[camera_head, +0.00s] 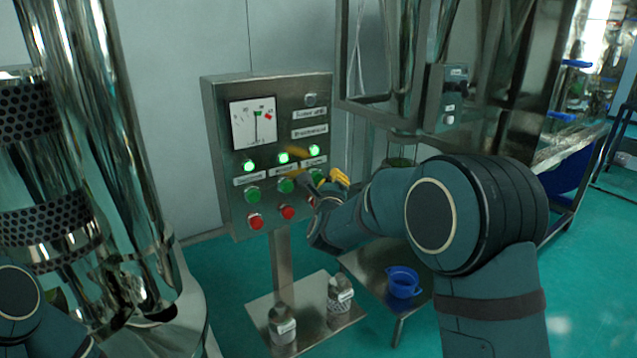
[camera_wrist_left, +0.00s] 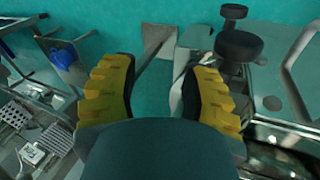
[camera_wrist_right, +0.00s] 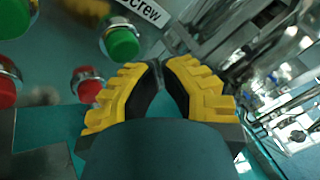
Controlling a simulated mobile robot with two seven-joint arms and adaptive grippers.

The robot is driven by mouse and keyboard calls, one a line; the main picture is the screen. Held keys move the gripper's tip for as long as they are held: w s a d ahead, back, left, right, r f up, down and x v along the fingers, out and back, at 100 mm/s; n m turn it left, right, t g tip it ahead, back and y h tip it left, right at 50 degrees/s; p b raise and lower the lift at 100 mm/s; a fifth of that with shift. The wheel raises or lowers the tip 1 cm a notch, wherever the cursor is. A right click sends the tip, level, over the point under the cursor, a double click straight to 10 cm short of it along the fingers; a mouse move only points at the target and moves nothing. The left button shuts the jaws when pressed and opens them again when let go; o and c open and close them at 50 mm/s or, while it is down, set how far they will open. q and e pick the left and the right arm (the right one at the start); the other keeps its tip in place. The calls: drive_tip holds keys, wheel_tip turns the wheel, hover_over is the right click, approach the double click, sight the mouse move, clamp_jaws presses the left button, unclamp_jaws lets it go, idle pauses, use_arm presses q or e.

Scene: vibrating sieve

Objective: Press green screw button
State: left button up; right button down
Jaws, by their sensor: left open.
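The control panel (camera_head: 222,150) carries a row of green buttons below lit green lamps. The green button (camera_wrist_right: 122,42) beside the label ending in "Screw" (camera_wrist_right: 145,10) is the rightmost one, and it shows in the head view (camera_head: 316,175), partly covered by my right gripper. My right gripper (camera_wrist_right: 161,66) has its yellow fingertips together, with nothing seen between them. In the head view it is just right of and close to that button; I cannot see contact. My left gripper (camera_wrist_left: 168,68) is open and empty, pointing towards the floor, away from the panel.
Red buttons (camera_head: 256,221) (camera_wrist_right: 87,84) sit below the green ones. Two jars (camera_head: 282,324) (camera_head: 340,294) stand on the panel's base plate. A blue cup (camera_head: 402,282) is on a low metal stand. Metal machinery stands on both sides.

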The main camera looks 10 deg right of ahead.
drive_tip(key=s+b, duration=0.1)
drive_tip(key=s+d+b, duration=0.1)
drive_tip(key=s, duration=0.1)
drive_tip(key=s+b, duration=0.1)
drive_tip(key=shift+s+d+b, duration=0.35)
idle(0.8)
